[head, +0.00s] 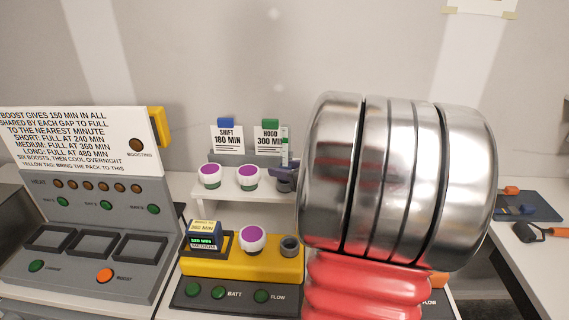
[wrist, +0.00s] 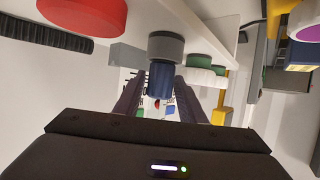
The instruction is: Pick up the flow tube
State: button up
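The flow tube (head: 284,147) stands upright in a dark grey socket at the right end of the white shelf in the head view. It is slim and pale with green near the top. In the wrist view, its dark blue base (wrist: 160,82) sits against a grey round socket, and a small red spot shows beyond it. My gripper (wrist: 160,80) has one dark finger on each side of the blue base, with narrow gaps that look open. In the head view my arm hides most of the gripper.
Two purple-topped white knobs (head: 229,176) stand beside the socket on the shelf (head: 238,192). Signs reading SHIFT and HOOD are behind. Below is a yellow block (head: 225,262) with a battery pack, another purple knob and an empty-looking grey socket (head: 289,246). A charger panel (head: 85,235) stands left.

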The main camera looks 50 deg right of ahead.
jog(key=shift+x, duration=1.75)
jog(key=shift+f, duration=0.1)
jog(key=shift+c, duration=0.6)
grip_shut()
